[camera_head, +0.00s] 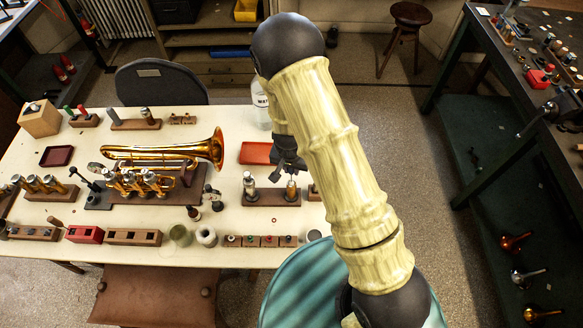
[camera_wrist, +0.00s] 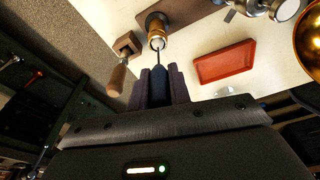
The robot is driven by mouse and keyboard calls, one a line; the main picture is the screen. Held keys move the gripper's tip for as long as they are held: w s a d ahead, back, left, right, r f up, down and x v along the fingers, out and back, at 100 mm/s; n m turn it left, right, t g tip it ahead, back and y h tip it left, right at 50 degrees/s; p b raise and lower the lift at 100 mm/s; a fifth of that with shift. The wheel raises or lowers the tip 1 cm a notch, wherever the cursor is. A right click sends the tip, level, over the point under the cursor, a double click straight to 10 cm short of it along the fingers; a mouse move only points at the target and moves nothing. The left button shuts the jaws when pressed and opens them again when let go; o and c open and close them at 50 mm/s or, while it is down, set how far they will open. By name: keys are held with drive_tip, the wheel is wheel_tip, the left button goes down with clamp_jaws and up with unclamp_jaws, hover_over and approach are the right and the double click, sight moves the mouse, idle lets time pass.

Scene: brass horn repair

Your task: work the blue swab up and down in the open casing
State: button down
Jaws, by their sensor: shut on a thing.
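In the wrist view my gripper (camera_wrist: 158,82) is shut on the dark blue handle of the swab (camera_wrist: 158,85). A thin rod runs from the handle to the mouth of a brass casing (camera_wrist: 156,25). The rod's tip meets or enters the mouth; how deep it sits is hidden. The casing stands on a brown wooden rack (camera_wrist: 190,12). In the head view my gripper (camera_head: 287,168) is above the right end of this rack (camera_head: 270,198), over the casing (camera_head: 291,190), and the swab is mostly hidden there.
A silver-topped piece (camera_head: 249,185) stands on the rack's left end. A red tray (camera_head: 256,152) lies behind. A brass trumpet (camera_head: 165,155) lies left. A wooden-handled tool (camera_wrist: 116,78) stands close beside the casing.

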drive_tip(key=shift+r+p, duration=1)
drive_tip(key=shift+r, duration=0.45)
drive_tip(key=shift+f, duration=0.1)
drive_tip(key=shift+f+b, duration=1.45)
drive_tip(key=shift+f, duration=0.35)
drive_tip(key=shift+r+p, duration=1.55)
drive_tip(key=shift+r, duration=0.35)
drive_tip(key=shift+f, duration=0.15)
